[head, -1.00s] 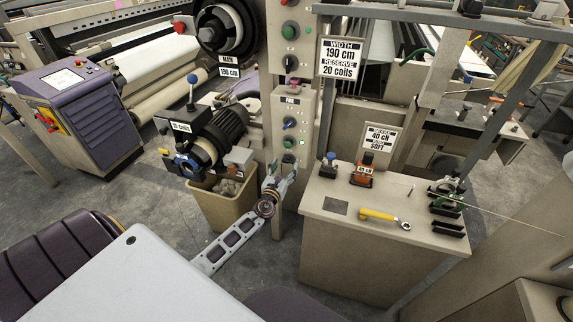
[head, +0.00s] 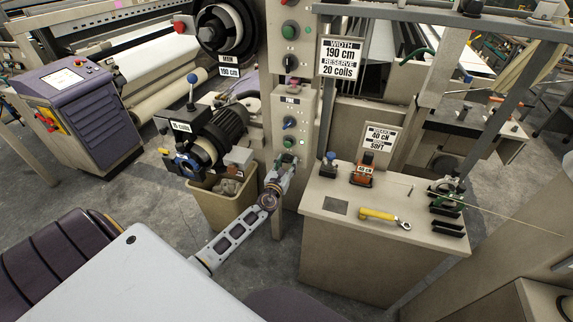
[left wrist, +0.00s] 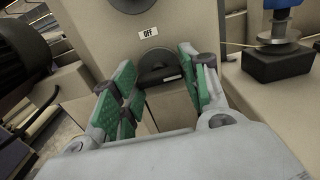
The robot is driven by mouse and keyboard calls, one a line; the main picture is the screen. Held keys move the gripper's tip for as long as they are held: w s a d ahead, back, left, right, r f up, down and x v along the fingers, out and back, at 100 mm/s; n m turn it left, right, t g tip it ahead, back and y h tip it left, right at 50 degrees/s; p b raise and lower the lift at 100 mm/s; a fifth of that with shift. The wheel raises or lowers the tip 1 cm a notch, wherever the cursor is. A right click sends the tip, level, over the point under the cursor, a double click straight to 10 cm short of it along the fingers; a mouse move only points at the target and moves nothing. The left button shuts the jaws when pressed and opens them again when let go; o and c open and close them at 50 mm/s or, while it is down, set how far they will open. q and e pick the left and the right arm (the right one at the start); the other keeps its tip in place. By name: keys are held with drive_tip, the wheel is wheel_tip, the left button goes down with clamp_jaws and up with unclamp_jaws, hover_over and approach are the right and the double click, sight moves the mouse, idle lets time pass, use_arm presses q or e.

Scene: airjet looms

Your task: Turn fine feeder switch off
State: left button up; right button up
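The fine feeder panel (head: 307,105) is a beige upright box below a taller panel. It has a knob (head: 289,122) and a lit green lamp (head: 289,142). My left gripper (head: 279,165) is at the panel's lower part and hides what is there. In the left wrist view a dark rotary switch (left wrist: 158,66) sits under a white OFF label (left wrist: 149,32). My left gripper (left wrist: 162,88) is open, its green-padded fingers to either side of the switch. I cannot tell whether they touch it. My right gripper is not in view.
A beige cabinet (head: 335,235) stands right of the panel, with a yellow-handled wrench (head: 378,215) and orange device (head: 364,170) on top. A feeder with a black motor (head: 226,127) and a waste bin (head: 215,207) are to the left. A blue-topped device (left wrist: 278,45) stands close right.

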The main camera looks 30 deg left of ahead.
use_arm(q)
drive_tip(key=c, duration=0.4)
